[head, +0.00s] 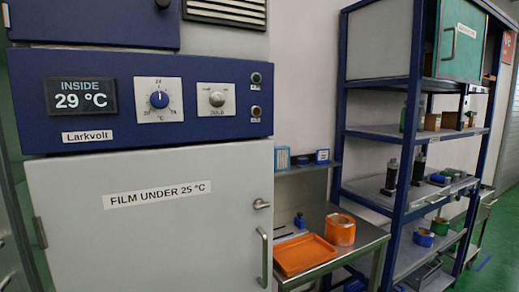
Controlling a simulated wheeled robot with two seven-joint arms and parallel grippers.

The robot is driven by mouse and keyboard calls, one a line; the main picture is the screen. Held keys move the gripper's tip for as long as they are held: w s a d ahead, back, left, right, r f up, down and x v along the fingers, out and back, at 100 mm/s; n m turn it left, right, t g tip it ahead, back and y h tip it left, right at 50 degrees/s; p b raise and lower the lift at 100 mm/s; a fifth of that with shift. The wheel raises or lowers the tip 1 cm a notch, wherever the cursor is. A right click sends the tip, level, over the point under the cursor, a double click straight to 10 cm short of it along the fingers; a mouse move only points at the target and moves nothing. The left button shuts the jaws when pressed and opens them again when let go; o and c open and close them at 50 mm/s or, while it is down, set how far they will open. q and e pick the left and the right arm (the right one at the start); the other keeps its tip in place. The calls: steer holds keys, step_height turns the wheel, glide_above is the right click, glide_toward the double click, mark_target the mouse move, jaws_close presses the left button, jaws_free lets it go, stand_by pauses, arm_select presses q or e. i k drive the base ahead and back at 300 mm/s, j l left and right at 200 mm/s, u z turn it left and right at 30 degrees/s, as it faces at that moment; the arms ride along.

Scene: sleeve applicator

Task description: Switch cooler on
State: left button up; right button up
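The cooler (80,240) is a grey cabinet on the left with a closed door marked "FILM UNDER 25 °C" and a "Larkvolt" label. Its blue control panel (190,128) runs above the door. The display (81,96) reads "INSIDE 29 °C". A blue dial (159,99) points about straight up on a white scale plate. A silver knob (217,99) sits on a plate marked "COLD"; its small upper marks are too small to read. Two small round controls (256,78) sit at the panel's right end, one above the other. Neither gripper is in view.
A steel side table (345,246) right of the cooler holds an orange tray (303,254) and an orange roll (341,230). A blue-framed shelf rack (405,140) with bottles and boxes stands at the right. The cooler's door handle (264,258) sticks out.

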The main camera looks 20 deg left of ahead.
mark_target(216, 99)
steer(key=u, duration=1.2)
